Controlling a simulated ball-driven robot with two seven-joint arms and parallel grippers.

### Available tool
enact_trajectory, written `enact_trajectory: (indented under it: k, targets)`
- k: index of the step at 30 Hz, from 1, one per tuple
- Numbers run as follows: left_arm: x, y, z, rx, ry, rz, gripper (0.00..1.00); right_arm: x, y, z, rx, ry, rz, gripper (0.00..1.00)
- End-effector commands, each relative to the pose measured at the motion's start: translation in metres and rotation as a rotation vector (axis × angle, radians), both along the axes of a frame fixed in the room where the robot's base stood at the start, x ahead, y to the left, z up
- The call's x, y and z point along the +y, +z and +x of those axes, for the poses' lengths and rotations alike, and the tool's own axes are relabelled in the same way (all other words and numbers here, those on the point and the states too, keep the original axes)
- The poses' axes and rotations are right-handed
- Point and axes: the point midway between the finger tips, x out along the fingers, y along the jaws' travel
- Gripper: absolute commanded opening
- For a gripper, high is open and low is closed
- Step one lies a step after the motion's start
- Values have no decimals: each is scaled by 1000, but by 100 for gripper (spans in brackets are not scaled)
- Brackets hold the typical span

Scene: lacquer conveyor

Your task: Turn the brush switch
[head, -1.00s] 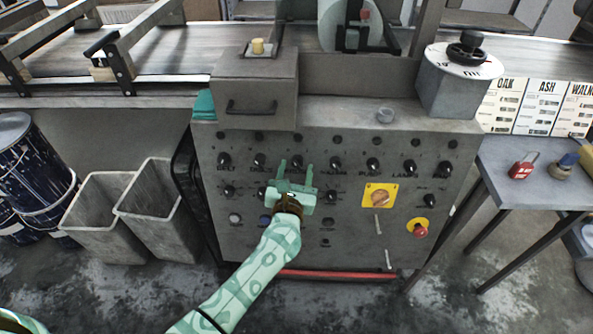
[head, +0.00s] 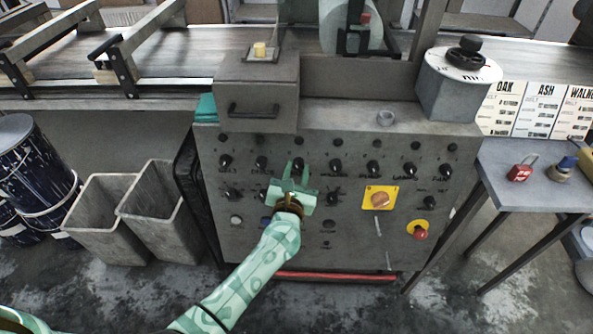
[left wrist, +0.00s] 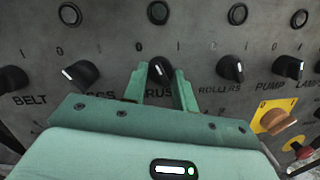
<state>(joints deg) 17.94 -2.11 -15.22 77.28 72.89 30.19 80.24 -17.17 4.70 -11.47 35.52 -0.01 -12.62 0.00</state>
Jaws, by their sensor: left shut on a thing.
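The brush switch (left wrist: 160,71) is a black knob on the grey control panel (head: 345,225). Its label is partly covered by my gripper; the letters "RUS" show. My left gripper (head: 297,171) reaches up to the panel's upper row of knobs. In the left wrist view its two green fingers (left wrist: 158,85) stand on either side of the brush switch, shut on it. The knob's white mark points up and slightly left, near the "0". My right gripper is in neither view.
Neighbouring knobs sit close by: one left (left wrist: 80,75) and the rollers knob (left wrist: 230,68) right. Below right are a yellow-plated rotary switch (head: 380,199) and a red emergency button (head: 420,232). Grey bins (head: 100,225) stand left, a side table (head: 530,185) right.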

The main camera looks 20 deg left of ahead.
Motion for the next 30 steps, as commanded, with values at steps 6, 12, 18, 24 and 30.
enact_trajectory:
  k: [6,12,18,24,30]
  targets:
    - [1,5,-1,42,-30,150,5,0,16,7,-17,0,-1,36]
    - [1,7,-1,93,-63,327,5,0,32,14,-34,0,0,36]
    - [2,7,-1,146,-97,505,5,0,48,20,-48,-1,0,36]
    - [3,7,-1,192,-128,667,5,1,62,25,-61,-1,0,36]
    - [3,7,-1,229,-151,795,5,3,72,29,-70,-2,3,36]
